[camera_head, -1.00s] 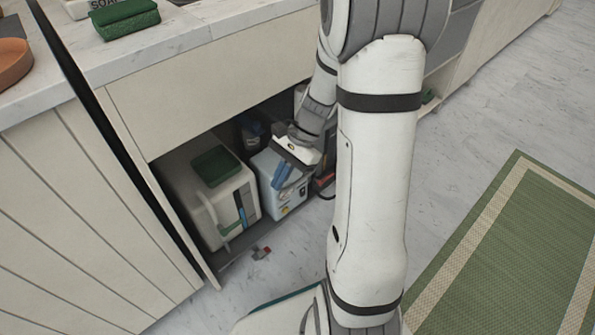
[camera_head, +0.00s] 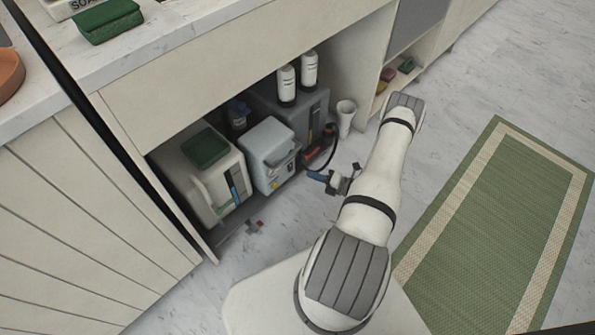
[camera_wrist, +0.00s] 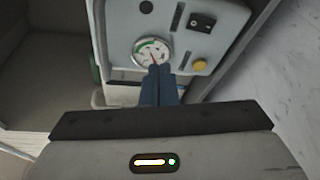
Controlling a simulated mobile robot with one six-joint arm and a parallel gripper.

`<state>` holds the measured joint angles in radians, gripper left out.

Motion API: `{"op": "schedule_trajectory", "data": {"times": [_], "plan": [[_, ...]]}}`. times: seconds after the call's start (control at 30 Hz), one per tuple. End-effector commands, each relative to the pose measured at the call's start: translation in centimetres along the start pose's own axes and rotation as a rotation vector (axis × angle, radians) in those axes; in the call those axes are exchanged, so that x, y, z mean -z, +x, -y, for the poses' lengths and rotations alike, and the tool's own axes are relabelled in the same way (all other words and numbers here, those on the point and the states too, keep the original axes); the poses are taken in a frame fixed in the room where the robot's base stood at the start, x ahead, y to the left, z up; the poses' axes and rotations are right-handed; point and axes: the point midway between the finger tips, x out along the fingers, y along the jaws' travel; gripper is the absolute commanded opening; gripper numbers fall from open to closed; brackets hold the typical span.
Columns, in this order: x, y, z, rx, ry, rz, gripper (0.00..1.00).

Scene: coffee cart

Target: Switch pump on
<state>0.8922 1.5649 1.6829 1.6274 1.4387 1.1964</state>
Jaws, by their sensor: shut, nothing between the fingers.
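The pump (camera_head: 268,150) looks to be the light blue-grey box on the cabinet's low shelf. In the wrist view its front panel (camera_wrist: 118,22) carries a round gauge (camera_wrist: 152,51), a black rocker switch (camera_wrist: 203,22) and a yellow button (camera_wrist: 199,66). I cannot tell which way the rocker is set. My gripper (camera_head: 314,175) is in front of the cabinet, to the right of the box and apart from it. Its blue fingers (camera_wrist: 159,69) are shut and empty. In the wrist view their tips overlap the gauge's lower edge, below and left of the rocker.
A cream container (camera_head: 196,160) stands left of the box. A larger grey machine (camera_head: 305,100) with white bottles stands behind to the right, next to a white cup (camera_head: 346,112). Floor is clear towards the green rug (camera_head: 490,220).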

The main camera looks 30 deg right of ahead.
Motion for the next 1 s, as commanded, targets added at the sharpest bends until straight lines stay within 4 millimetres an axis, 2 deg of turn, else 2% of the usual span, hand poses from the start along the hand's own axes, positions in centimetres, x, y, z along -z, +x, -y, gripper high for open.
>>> {"op": "schedule_trajectory", "data": {"times": [0.03, 0.1, 0.2, 0.3, 0.77, 0.87, 1.0], "plan": [[0.7, -0.9, 1.7, 0.008, 0.074, 0.065, 0.00], [1.4, -1.8, 3.6, 0.016, 0.156, 0.142, 0.00], [2.2, -2.8, 5.7, 0.020, 0.239, 0.223, 0.00], [2.7, -3.3, 6.8, 0.023, 0.286, 0.271, 0.00], [3.0, -3.3, 7.3, 0.023, 0.304, 0.287, 0.00], [2.8, -2.7, 7.4, 0.023, 0.304, 0.286, 0.00], [2.4, -0.7, 7.6, 0.022, 0.302, 0.281, 0.00]]}}
